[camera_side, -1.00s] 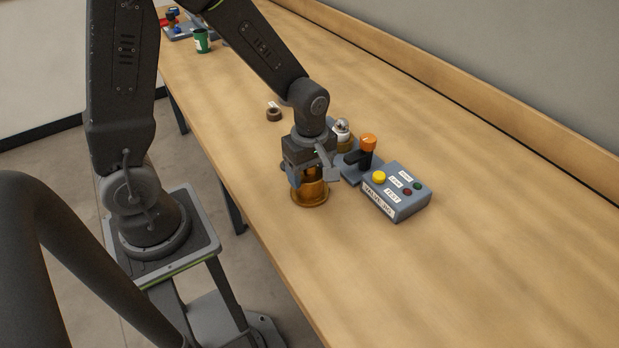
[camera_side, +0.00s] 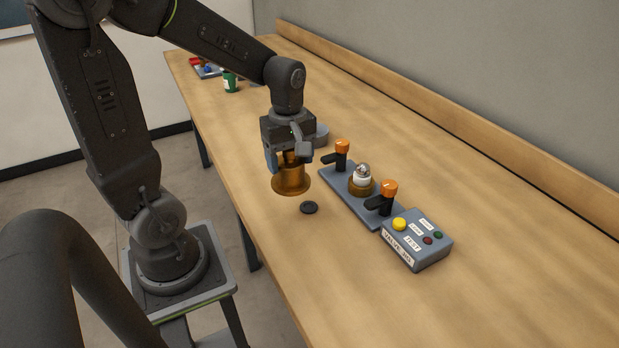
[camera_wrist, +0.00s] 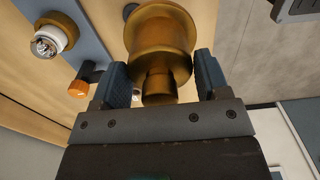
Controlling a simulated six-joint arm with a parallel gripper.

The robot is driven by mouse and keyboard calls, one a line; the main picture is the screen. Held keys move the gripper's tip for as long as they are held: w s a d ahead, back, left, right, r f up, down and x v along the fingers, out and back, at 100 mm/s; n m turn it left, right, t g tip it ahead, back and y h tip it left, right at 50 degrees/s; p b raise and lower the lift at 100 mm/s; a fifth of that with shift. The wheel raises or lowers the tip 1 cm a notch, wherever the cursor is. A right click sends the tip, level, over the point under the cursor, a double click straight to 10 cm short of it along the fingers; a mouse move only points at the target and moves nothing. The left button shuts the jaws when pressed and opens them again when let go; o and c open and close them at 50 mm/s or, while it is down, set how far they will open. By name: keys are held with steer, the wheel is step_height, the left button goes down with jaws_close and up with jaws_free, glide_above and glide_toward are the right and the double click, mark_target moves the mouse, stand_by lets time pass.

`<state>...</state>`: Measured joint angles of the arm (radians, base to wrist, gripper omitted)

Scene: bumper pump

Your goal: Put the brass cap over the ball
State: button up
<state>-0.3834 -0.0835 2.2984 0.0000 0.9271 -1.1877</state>
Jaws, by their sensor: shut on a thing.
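The brass cap (camera_side: 291,181) is a flared golden piece held upright under my gripper (camera_side: 289,160), wide rim down, above the table. In the wrist view my gripper (camera_wrist: 165,85) has its two blue-grey fingers on either side of the cap's narrow neck, and the cap (camera_wrist: 160,40) fills the space beyond them. The ball (camera_side: 363,170) is shiny and sits on a white seat in a brass-coloured ring on the grey-blue plate (camera_side: 337,186). It is uncovered, to the right of the cap. In the wrist view the ball (camera_wrist: 46,45) shows at upper left.
Two orange-topped black clamps (camera_side: 342,150) (camera_side: 388,190) flank the ball. A valve jig box (camera_side: 417,242) with buttons stands at the plate's near end. A dark disc (camera_side: 309,207) lies on the table. A green cup (camera_side: 230,82) is far back. The right side of the table is clear.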

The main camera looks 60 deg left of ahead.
steer(key=shift+s+a+r, duration=0.1)
steer(key=shift+a+r, duration=0.2)
steer(key=shift+a, duration=0.15)
steer(key=shift+w+a+r, duration=0.2)
steer(key=w+r, duration=0.2)
steer(key=w, duration=0.8)
glide_toward(363, 164)
steer(key=shift+w+f, duration=0.1)
steer(key=shift+f, duration=1.1)
steer(key=shift+f, duration=2.8)
steer(key=o, duration=1.2)
steer(key=shift+o, duration=0.2)
